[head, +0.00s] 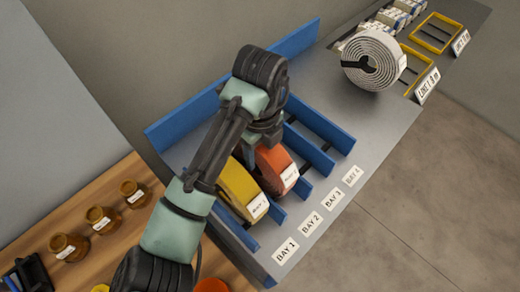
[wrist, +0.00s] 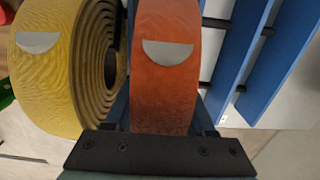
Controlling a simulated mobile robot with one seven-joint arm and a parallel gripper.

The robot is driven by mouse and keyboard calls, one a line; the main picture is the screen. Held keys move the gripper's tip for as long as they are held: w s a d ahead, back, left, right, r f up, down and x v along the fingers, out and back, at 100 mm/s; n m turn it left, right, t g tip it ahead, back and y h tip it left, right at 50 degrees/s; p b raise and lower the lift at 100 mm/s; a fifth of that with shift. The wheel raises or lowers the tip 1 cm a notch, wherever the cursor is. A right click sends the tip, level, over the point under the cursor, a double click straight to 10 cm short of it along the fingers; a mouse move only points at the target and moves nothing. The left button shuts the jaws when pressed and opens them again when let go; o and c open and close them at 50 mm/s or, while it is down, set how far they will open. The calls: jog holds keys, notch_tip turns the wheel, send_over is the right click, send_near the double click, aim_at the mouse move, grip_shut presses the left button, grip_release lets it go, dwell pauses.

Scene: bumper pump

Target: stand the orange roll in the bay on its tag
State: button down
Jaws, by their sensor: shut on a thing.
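The orange roll (head: 277,168) stands on edge beside the yellow roll in the blue-divided rack, in line with the BAY 2 label (head: 310,223). It carries a white tag (head: 289,175) on its front; its print is too small to read surely. My gripper (head: 264,138) is over its upper back part, fingertips partly hidden in the head view. In the wrist view the orange roll (wrist: 165,70) lies between my fingers (wrist: 165,122), which are shut on it. Whether its underside rests on the rack floor is hidden.
The yellow roll (head: 240,188) stands close on the left, in line with BAY 1 (head: 286,250). Blue dividers (head: 308,148) stand close on the right, with empty slots there. A grey-white coil (head: 372,62) sits farther right. Brown jars (head: 103,219) stand on the wooden table at left.

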jog(key=shift+c, duration=1.2)
grip_release()
jog(key=shift+f, duration=0.1)
